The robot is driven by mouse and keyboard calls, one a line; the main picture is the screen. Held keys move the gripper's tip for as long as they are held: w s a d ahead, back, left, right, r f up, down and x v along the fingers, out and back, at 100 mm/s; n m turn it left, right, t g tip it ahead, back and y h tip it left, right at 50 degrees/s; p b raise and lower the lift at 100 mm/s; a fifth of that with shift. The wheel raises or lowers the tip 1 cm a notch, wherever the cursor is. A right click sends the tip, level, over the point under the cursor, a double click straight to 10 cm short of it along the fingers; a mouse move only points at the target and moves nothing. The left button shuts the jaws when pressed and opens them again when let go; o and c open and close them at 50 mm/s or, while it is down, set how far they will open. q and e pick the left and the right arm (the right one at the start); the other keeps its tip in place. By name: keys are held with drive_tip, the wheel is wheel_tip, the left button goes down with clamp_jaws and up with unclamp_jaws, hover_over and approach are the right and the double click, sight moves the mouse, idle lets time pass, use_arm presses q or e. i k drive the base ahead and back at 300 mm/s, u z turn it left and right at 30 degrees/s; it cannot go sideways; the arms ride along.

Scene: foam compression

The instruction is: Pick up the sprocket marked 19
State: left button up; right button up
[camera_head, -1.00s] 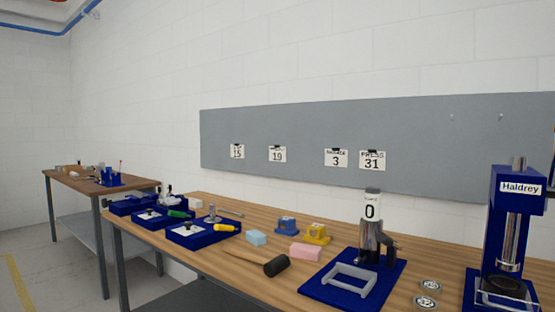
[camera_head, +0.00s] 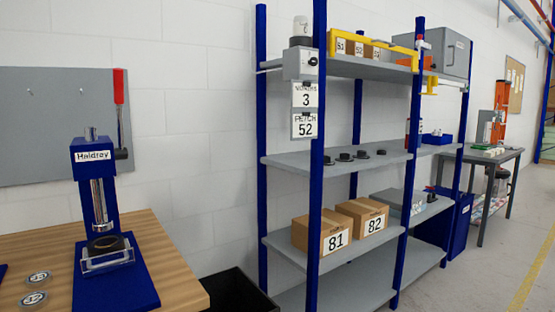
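I cannot make out a sprocket marked 19 in the head view. Several small dark round parts, one of them this part (camera_head: 345,157), sit in a row on the middle shelf (camera_head: 285,161); any marks on them are too small to read. Two grey discs, a rear disc (camera_head: 38,278) and a front disc (camera_head: 33,298), lie on the wooden bench (camera_head: 177,262) at the lower left; their marks are not clearly legible. A dark ring (camera_head: 105,244) sits in the blue press labelled Haldrey (camera_head: 92,155). Neither of my grippers is in view.
Blue-post shelving holds boxes marked 81 (camera_head: 321,235) and 82 (camera_head: 362,216) low down, with a yellow rack (camera_head: 345,45) on top. A black bin (camera_head: 238,292) stands between bench and shelving. A grey table (camera_head: 484,155) stands farther right. Open floor lies at right.

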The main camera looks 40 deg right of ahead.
sight(361, 154)
drive_tip(key=u, duration=0.15)
drive_tip(key=k, duration=0.35)
drive_tip(key=z, duration=1.8)
drive_tip(key=i, duration=1.2)
drive_tip(key=z, duration=0.65)
drive_tip(key=i, duration=2.1)
drive_tip(key=u, duration=1.3)
drive_tip(key=i, duration=0.6)
drive_tip(key=u, duration=0.5)
